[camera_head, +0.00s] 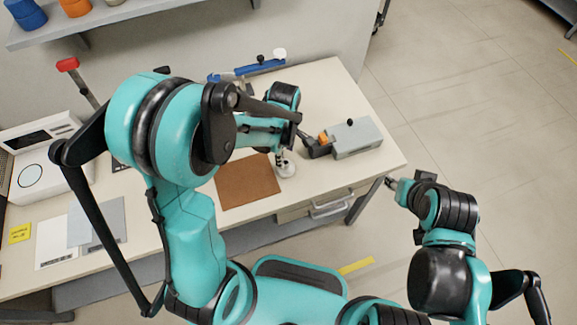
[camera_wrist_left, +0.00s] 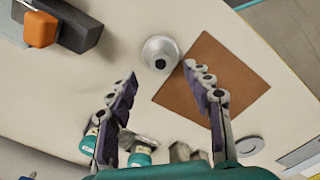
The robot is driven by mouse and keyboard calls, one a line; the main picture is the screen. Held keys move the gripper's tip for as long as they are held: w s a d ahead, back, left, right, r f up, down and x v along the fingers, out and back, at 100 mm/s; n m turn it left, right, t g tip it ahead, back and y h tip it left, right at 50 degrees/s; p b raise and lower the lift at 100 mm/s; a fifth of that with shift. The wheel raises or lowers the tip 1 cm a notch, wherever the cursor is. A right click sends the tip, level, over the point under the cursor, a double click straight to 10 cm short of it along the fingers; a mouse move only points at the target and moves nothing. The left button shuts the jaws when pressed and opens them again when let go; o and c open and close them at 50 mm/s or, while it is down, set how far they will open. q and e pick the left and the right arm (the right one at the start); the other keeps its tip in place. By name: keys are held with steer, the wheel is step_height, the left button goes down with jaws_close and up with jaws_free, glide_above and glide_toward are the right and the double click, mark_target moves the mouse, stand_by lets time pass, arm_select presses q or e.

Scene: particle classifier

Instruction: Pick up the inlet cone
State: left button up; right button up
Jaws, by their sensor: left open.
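A small pale, round piece with a dark centre, which looks like the inlet cone (camera_wrist_left: 160,53), stands on the table in the left wrist view. In the head view this piece (camera_head: 287,169) is by the right edge of the brown mat, partly hidden by my left gripper (camera_head: 281,157). In the left wrist view my left gripper (camera_wrist_left: 160,72) is open, with its fingers spread and nothing between them. The piece is just ahead of the fingertips, apart from them. My right gripper (camera_head: 391,184) is off the table's right edge, too small to read its jaws.
The brown mat (camera_head: 247,181) lies beside the piece. A grey box (camera_head: 354,138) and a dark block with an orange part (camera_head: 325,138) stand to the right. A blue-handled tool (camera_head: 260,66) lies at the back. A white device (camera_head: 42,172) stands at the left.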

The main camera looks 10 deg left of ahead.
mark_target(286, 162)
arm_select(q)
step_height(286, 162, down, 6)
steer(key=shift+d+r+b, duration=0.1)
steer(key=shift+b, duration=1)
steer(key=shift+r, duration=0.1)
steer(key=shift+s, duration=0.1)
steer(key=shift+c, duration=0.3)
jaws_close()
